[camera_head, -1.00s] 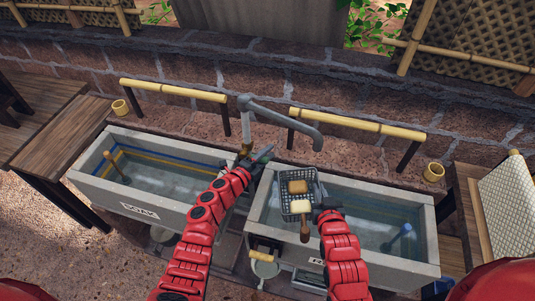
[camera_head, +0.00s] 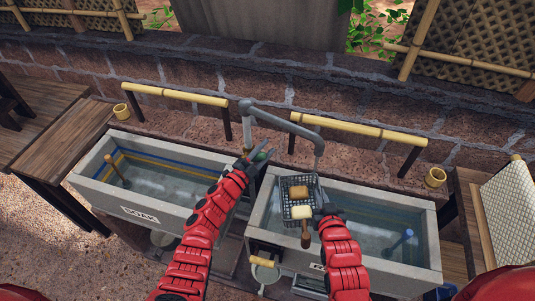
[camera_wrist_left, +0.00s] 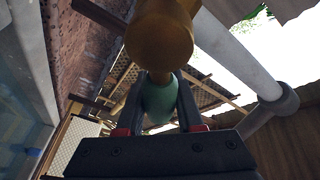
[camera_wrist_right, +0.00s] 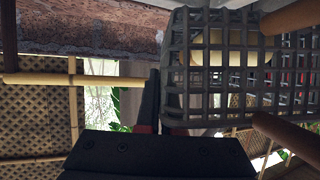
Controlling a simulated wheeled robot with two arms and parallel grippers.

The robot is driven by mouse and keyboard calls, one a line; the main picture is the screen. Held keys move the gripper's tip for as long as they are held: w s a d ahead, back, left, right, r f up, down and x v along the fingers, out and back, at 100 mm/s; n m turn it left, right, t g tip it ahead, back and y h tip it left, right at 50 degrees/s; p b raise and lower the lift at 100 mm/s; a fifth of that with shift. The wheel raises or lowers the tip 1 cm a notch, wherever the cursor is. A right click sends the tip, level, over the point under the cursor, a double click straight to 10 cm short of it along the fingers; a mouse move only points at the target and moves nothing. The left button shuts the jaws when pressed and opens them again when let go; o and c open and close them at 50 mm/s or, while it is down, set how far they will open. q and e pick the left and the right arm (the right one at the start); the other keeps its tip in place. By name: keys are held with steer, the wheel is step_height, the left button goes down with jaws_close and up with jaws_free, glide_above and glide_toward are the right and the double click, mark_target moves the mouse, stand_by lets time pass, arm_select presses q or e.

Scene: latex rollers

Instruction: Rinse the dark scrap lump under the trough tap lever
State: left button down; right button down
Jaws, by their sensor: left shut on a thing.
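My left gripper (camera_head: 262,157) is beside the brass valve under the grey tap (camera_head: 283,122). It is shut on a green knob (camera_wrist_left: 159,102), which joins a brass-coloured cylinder (camera_wrist_left: 160,38) and looks like the tap lever. My right gripper (camera_head: 326,210) is at the right side of a dark mesh basket (camera_head: 287,207) over the right trough's left part. The basket wall hides part of its fingers in the right wrist view, so I cannot tell whether they grip. A tan block (camera_head: 298,192) and a pale block (camera_head: 301,212) show at the basket. I cannot identify the dark scrap lump.
The left water-filled trough (camera_head: 140,213) stands beside the right trough (camera_head: 420,248). Bamboo rails (camera_head: 175,94) run behind both. A wooden table (camera_head: 60,140) is at the left, and a woven panel (camera_head: 512,210) at the right.

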arm_select(q)
steer(key=shift+w+a+r+n+t, duration=0.1)
steer(key=shift+a+r+n+t, duration=0.25)
steer(key=shift+n, duration=0.4)
steer(key=shift+w+a+r+n+t, duration=0.1)
steer(key=shift+a+r+n+t, duration=0.15)
steer(key=shift+n, duration=0.55)
steer(key=shift+w+a+r+n+t, duration=0.1)
steer(key=shift+a+r+n+t, duration=0.25)
steer(key=shift+n, duration=0.4)
steer(key=c, duration=0.5)
jaws_free()
steer(key=shift+c, duration=0.2)
steer(key=shift+s, duration=0.1)
